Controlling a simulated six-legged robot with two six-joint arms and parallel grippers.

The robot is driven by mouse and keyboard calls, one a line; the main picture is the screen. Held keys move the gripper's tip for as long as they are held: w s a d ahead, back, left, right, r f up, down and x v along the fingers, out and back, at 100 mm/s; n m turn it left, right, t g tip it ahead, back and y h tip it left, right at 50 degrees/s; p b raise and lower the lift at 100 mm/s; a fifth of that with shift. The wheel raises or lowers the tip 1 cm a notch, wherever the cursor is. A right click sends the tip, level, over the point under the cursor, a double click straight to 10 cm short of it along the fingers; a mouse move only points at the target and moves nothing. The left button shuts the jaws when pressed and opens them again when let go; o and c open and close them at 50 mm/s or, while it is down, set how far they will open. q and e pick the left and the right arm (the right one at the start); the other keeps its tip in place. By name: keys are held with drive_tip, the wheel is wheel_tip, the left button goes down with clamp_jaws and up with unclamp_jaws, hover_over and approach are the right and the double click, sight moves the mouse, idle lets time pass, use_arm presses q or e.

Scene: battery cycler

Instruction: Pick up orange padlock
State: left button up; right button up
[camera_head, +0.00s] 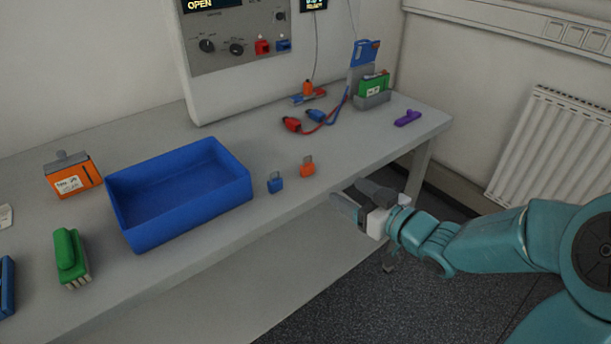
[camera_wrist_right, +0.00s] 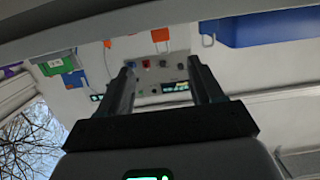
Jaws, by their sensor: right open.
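The orange padlock (camera_head: 307,168) stands upright near the front edge of the grey workbench, its grey shackle on top. A blue padlock (camera_head: 275,184) stands to its left. My right gripper (camera_head: 358,197) is open and empty, off the bench's front edge, to the right of and nearer than the orange padlock, not touching it. In the right wrist view, the open fingers (camera_wrist_right: 160,78) point toward the bench wall panel, and the orange padlock (camera_wrist_right: 160,35) shows above and between them. My left gripper is not in view.
A blue bin (camera_head: 180,232) stands left of the padlocks. Red and blue cable connectors (camera_head: 305,122) lie behind, with a purple item (camera_head: 408,118) at right. Orange (camera_head: 74,178) and green (camera_head: 70,258) items stand at left.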

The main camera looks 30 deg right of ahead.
approach(309, 168)
drive_tip(key=w, duration=0.2)
drive_tip(key=w+f, duration=0.1)
drive_tip(key=shift+w, duration=0.4)
drive_tip(key=shift+w+a, duration=0.2)
drive_tip(key=shift+w, duration=0.4)
drive_tip(key=w, duration=0.5)
drive_tip(key=shift+w+a+f, duration=0.2)
drive_tip(key=shift+w+f, duration=0.1)
drive_tip(key=shift+w, duration=0.05)
drive_tip(key=c, duration=1.1)
